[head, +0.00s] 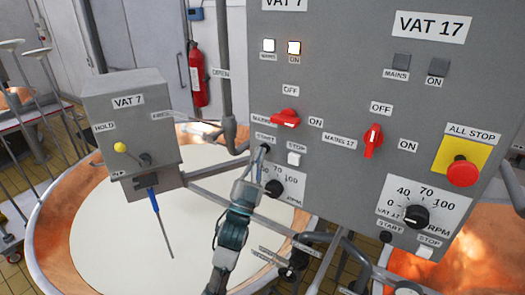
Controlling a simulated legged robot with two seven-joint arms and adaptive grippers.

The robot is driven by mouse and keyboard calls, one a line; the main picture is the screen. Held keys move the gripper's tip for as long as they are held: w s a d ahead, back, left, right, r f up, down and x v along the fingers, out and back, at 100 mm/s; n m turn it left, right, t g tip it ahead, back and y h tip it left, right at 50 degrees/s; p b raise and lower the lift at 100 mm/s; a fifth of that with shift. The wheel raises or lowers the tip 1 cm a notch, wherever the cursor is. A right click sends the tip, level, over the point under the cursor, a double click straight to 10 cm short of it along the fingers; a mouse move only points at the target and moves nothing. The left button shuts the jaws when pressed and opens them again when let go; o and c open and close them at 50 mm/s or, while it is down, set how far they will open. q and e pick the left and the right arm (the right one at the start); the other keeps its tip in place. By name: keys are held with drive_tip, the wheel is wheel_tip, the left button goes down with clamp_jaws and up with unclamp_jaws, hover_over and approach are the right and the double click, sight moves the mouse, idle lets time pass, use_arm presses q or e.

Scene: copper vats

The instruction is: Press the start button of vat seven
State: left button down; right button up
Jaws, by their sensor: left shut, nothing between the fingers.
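The grey control panel (340,85) has a vat 7 column on its left side. The vat 7 start button (265,147) sits just under its START label, dark and mostly hidden by my fingertips. My left gripper (261,156) is shut and empty, reaching up from below with its tips at the button. I cannot tell whether they touch it. The white vat 7 stop button (294,158) is just to the right. The red vat 7 mains switch (285,118) is turned toward ON. The MAINS lamp (269,45) and ON lamp (294,47) are lit. My right gripper is not in view.
The vat 17 column has a red switch (373,140) at OFF, dark lamps, a start button (386,237) and a red all-stop button (464,172). A vat 7 box (130,105) stands left, over the copper vat (50,235). Metal rails run below the panel.

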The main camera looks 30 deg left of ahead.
use_arm(q)
drive_tip(key=shift+s, duration=0.1)
idle(0.4)
drive_tip(key=shift+s+a, duration=0.1)
drive_tip(key=shift+s, duration=0.65)
drive_tip(key=shift+s, duration=0.1)
drive_tip(key=s, duration=0.2)
drive_tip(key=s+p, duration=0.1)
drive_tip(key=s, duration=0.1)
drive_tip(key=shift+s+a, duration=0.2)
drive_tip(key=shift+s, duration=0.2)
idle(0.3)
